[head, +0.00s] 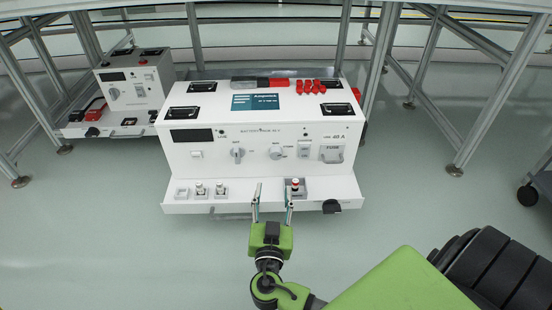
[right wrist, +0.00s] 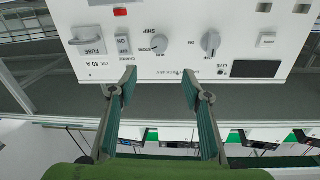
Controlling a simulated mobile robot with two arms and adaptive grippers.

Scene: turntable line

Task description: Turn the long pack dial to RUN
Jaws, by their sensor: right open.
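The long pack (head: 180,150) is a wide white box with a ledge in front, standing on the floor. A grey round dial (head: 277,152), marked with small lettering, sits mid-panel; it also shows in the right wrist view (right wrist: 160,44), upside down, with RUN, STORE and SHIP beside it. I cannot tell its exact setting. A second grey dial (head: 237,153) is left of it. My right gripper (head: 274,186) is open and empty, in front of the panel and below the first dial. In the right wrist view, its open fingertips (right wrist: 159,76) point toward that dial, apart from it.
The ledge carries a red-topped button (head: 295,182), a black knob (head: 331,206) and small switches. Red clips (head: 311,86) lie on top. A smaller white box (head: 133,92) stands behind left. Metal table legs (head: 487,95) flank the pack.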

